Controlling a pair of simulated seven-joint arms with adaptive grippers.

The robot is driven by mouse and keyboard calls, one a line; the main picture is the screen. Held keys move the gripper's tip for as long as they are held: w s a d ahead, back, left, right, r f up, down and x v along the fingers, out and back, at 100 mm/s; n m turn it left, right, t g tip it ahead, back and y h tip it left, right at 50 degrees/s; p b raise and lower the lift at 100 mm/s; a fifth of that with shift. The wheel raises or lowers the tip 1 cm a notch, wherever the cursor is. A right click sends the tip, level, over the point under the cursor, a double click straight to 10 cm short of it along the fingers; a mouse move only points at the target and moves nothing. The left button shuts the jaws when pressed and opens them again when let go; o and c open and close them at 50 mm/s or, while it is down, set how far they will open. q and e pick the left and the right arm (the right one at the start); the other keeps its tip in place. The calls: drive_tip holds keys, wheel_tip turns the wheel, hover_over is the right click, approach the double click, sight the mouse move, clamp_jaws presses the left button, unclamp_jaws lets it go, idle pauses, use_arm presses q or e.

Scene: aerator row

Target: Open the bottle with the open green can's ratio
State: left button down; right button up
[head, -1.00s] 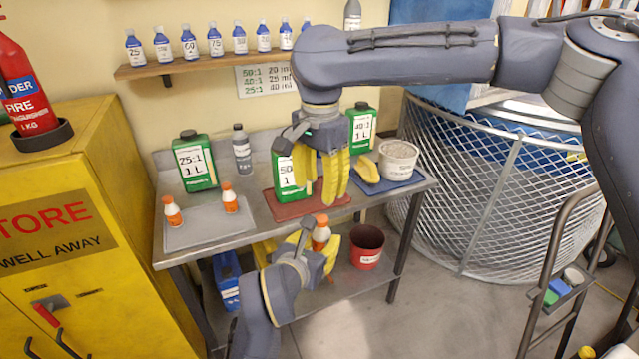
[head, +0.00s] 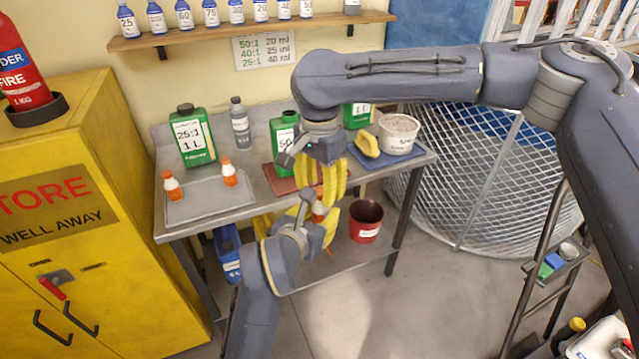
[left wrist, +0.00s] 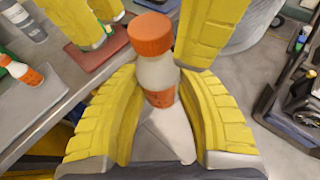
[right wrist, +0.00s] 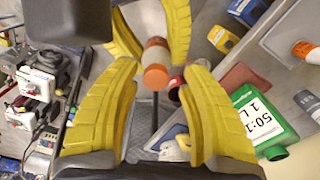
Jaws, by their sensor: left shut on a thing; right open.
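My left gripper (head: 302,222) is shut on an orange-capped bottle (left wrist: 157,72), held upright in front of the bench. My right gripper (head: 330,190) is open just above it; in the right wrist view the orange cap (right wrist: 155,77) appears between its fingers. I cannot tell whether they touch it. The green 50:1 can (right wrist: 262,118) shows an uncapped neck and stands on a red mat (head: 279,181). The green 25:1 can (head: 192,137) has a black cap. Another green can (head: 357,115) is partly hidden by my right arm. Two more orange-capped bottles (head: 172,186) (head: 229,173) stand on a grey tray (head: 208,203).
A ratio chart (head: 264,51) hangs below a shelf (head: 250,31) of several numbered bottles. A grey bottle (head: 240,124), white tub (head: 398,133) and yellow object (head: 367,145) are on the bench. A red bucket (head: 366,222) and blue container (head: 228,254) sit below. A yellow cabinet (head: 90,160) stands left.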

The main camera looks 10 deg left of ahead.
drive_tip(key=shift+o, duration=0.4)
clamp_jaws()
